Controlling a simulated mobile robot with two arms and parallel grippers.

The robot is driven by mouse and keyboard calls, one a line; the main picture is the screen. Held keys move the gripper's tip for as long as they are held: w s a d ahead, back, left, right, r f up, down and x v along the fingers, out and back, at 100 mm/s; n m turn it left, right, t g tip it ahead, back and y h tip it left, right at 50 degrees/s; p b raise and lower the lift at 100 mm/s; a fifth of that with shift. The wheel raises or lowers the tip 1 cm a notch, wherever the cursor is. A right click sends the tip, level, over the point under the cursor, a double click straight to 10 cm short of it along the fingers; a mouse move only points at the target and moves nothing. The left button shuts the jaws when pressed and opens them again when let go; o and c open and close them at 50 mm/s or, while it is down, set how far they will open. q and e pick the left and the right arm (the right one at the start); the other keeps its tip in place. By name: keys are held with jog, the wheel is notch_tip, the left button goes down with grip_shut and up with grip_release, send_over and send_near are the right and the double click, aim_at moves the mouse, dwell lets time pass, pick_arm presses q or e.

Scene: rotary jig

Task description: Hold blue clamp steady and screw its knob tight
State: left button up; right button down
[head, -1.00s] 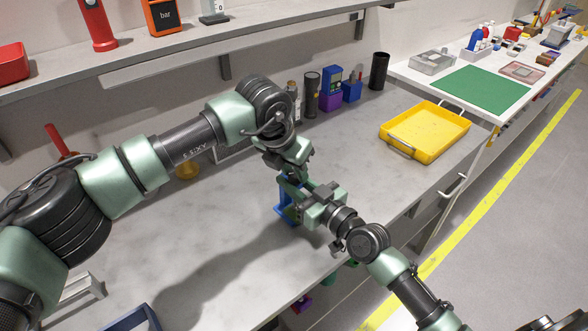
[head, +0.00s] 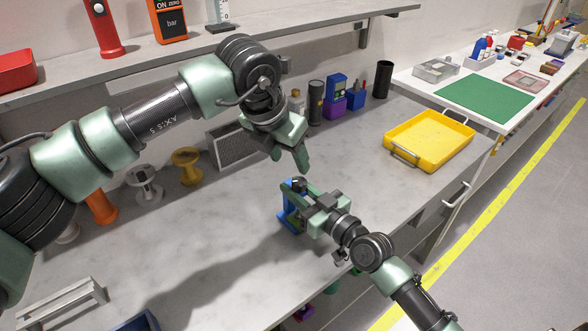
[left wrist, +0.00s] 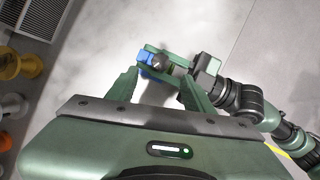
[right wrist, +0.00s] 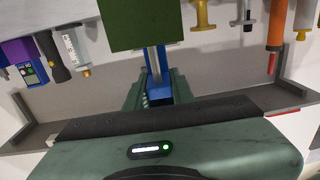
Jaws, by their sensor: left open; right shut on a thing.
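The blue clamp (head: 290,219) stands upright on the grey bench. A small dark round part, probably its knob (head: 298,183), shows at its top. My right gripper (head: 306,203) is shut on the clamp from the right. In the right wrist view the blue clamp (right wrist: 153,72) shows between the fingers, below a green block that I cannot identify. My left gripper (head: 288,164) is open and empty, above and behind the clamp, fingers pointing down. In the left wrist view the clamp (left wrist: 147,57) lies beyond the open fingertips, partly hidden by the right gripper.
Along the wall stand a dark vent-like panel (head: 238,142), a yellow spool (head: 187,160), a white spool (head: 146,183) and several small tools. A yellow tray (head: 428,140) lies at the bench's right. A shelf (head: 200,46) runs above. The bench left of the clamp is mostly clear.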

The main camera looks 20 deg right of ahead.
pick_arm(q)
jog(key=shift+v, duration=1.65)
pick_arm(e)
jog(key=c, duration=1.1)
grip_release()
